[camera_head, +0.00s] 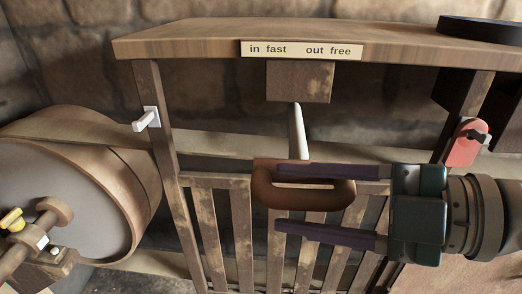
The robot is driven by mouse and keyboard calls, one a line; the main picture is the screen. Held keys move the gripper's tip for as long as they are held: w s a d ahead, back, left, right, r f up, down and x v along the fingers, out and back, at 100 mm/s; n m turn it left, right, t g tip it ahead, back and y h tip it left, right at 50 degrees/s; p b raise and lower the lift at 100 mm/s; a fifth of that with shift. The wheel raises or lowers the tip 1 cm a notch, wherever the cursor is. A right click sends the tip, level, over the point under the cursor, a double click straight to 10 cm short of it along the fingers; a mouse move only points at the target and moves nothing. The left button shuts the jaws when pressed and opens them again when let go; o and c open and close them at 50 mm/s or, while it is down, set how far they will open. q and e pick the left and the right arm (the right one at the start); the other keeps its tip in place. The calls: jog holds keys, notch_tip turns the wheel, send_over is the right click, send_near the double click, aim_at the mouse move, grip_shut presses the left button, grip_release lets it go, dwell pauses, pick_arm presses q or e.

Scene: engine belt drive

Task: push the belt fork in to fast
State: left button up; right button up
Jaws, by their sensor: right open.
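The belt fork shows as a pale metal rod (299,131) under a wooden block, with a brown loop handle (262,184) at its lower end. A label plate (302,50) above it reads "in fast" on the left and "out free" on the right. My right gripper (279,198) comes in from the right with its two dark fingers apart. The upper finger lies across the handle in the picture, and the lower finger is below it. I cannot tell whether they touch the handle. My left gripper is not in view.
A wooden shelf (190,42) spans the top, with a dark round object (480,29) at its right end. A large drum (65,190) with a belt stands at left. A white peg (146,120) and a red piece (466,146) sit on the side posts. Wooden slats stand behind the handle.

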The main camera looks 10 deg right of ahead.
jog(key=shift+c, duration=0.3)
grip_shut()
dwell(1.0)
